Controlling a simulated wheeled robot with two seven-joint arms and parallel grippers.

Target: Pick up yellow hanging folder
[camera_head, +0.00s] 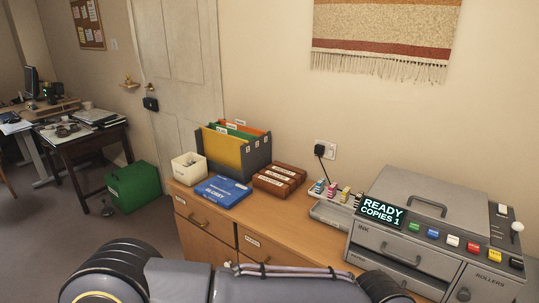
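The yellow hanging folder (222,152) stands upright at the front of a dark grey file holder (259,154) on the wooden cabinet. Green and orange folders stand behind it in the same holder. The holder's side wall hides part of the folders. Neither of my grippers shows; only dark, rounded parts of my own body fill the bottom edge of the view.
A white box (188,168), a blue flat box (223,190) and brown boxes (279,181) sit close around the holder on the cabinet top (262,213). A grey copier (437,230) stands at right. A green box (133,187) is on the floor.

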